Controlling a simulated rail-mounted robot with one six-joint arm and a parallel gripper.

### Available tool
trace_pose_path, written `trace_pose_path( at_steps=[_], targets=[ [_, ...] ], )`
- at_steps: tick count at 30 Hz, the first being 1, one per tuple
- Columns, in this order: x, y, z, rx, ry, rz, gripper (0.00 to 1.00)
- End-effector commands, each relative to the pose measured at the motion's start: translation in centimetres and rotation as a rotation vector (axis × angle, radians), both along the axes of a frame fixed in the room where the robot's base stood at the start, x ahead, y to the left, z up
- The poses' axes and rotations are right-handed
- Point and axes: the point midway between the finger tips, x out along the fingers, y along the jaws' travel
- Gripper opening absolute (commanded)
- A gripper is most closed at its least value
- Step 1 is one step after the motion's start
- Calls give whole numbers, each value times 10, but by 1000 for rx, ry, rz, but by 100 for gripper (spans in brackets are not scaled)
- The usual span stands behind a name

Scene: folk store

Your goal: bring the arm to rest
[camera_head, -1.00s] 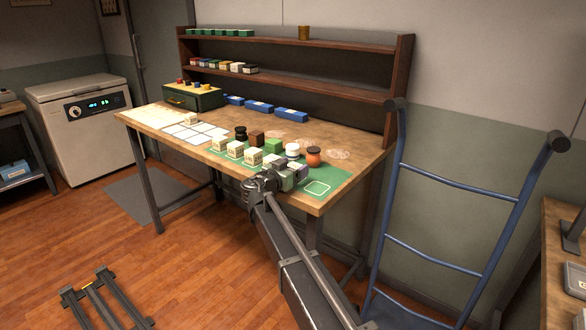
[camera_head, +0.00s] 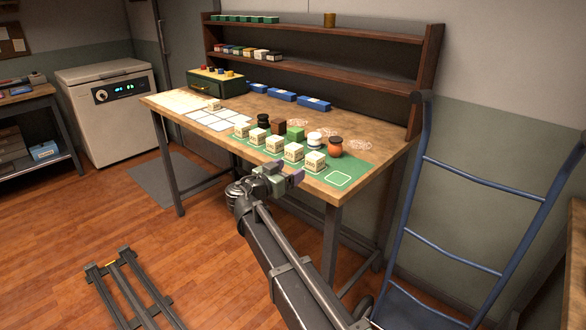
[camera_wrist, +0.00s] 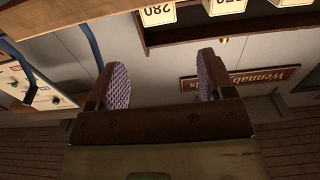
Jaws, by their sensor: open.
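My gripper (camera_head: 285,178) is at the front edge of the wooden table in the head view, near the green mat. Its jaws are open, with nothing between them. In the wrist view the two purple textured finger pads (camera_wrist: 162,84) stand apart, with a wall and a sign beyond them. My arm reaches up to it from the bottom of the head view.
The table (camera_head: 385,150) carries a green mat (camera_head: 362,168) with several cream boxes (camera_head: 293,152) and an orange jar (camera_head: 335,147). A shelf rack (camera_head: 320,65) rises behind. A blue hand truck (camera_head: 460,175) leans at right. The floor (camera_head: 80,215) at left is mostly clear.

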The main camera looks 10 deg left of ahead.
Motion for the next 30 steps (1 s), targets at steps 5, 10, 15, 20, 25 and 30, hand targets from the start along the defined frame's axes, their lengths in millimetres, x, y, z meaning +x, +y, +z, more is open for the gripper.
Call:
trace_pose_path(
  at_steps=[5,10,15,20,25,30],
  targets=[
    [0,0,0,-22,14,0,75],
    [-18,-15,-27,-175,314,-27,75],
    [-97,-101,-107,-195,989,72,75],
    [-173,-175,-153,-52,1406,301,75],
    [-248,-233,-171,216,1573,537,75],
    [-279,-299,-172,452,1528,479,75]
  ],
)
